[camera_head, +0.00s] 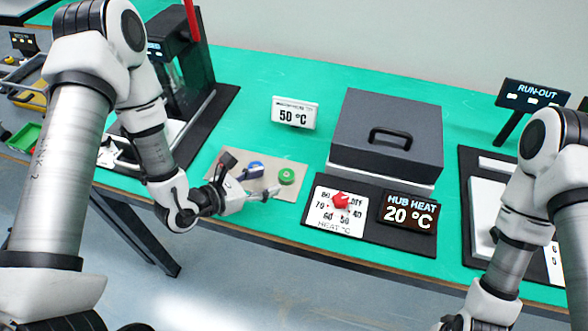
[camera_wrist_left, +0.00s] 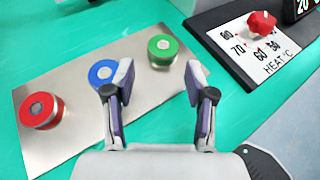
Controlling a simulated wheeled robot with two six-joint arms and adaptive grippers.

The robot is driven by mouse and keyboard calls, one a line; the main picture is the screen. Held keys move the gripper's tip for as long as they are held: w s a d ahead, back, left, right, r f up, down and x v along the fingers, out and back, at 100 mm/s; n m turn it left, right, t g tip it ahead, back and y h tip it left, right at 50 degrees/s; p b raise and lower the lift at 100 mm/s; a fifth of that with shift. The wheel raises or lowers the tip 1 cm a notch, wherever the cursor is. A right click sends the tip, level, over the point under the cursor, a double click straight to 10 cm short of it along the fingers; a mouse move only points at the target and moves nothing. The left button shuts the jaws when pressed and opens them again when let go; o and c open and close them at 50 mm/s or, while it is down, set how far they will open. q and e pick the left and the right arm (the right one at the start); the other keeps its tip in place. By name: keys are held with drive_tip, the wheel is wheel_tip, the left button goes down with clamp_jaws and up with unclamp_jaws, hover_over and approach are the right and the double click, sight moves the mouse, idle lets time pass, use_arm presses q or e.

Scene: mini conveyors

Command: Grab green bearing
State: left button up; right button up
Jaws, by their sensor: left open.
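The green bearing (camera_head: 286,176) stands at the right end of a metal plate (camera_head: 284,194) on the green table. In the left wrist view the green bearing (camera_wrist_left: 162,49) is ahead of my left gripper (camera_wrist_left: 157,82), between and beyond the two open fingertips, not touched. The blue bearing (camera_wrist_left: 102,73) sits just left of it, partly hidden by the left finger. The red bearing (camera_wrist_left: 42,110) is at the plate's left end. In the head view my left gripper (camera_head: 272,194) is open and low over the plate's front. My right gripper is not in view.
A heater panel with a red knob (camera_head: 341,199) and a "20 °C" display (camera_head: 408,212) lies right of the plate. Behind it is a dark lidded box (camera_head: 387,127). A "50 °C" sign (camera_head: 295,113) stands behind the plate. Open table lies around the sign.

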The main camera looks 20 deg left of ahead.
sight(285, 175)
use_arm(q)
drive_tip(key=shift+w+d, duration=0.2)
drive_tip(key=shift+d, duration=0.1)
drive_tip(key=p+x, duration=0.1)
drive_tip(key=x, duration=0.4)
drive_tip(key=shift+w+d+p, duration=0.1)
drive_tip(key=shift+d+p, duration=0.1)
drive_tip(key=shift+p, duration=0.1)
drive_tip(key=shift+a+r, duration=0.1)
drive_tip(key=shift+a, duration=0.05)
drive_tip(key=shift+c, duration=0.3)
drive_tip(key=c, duration=0.9)
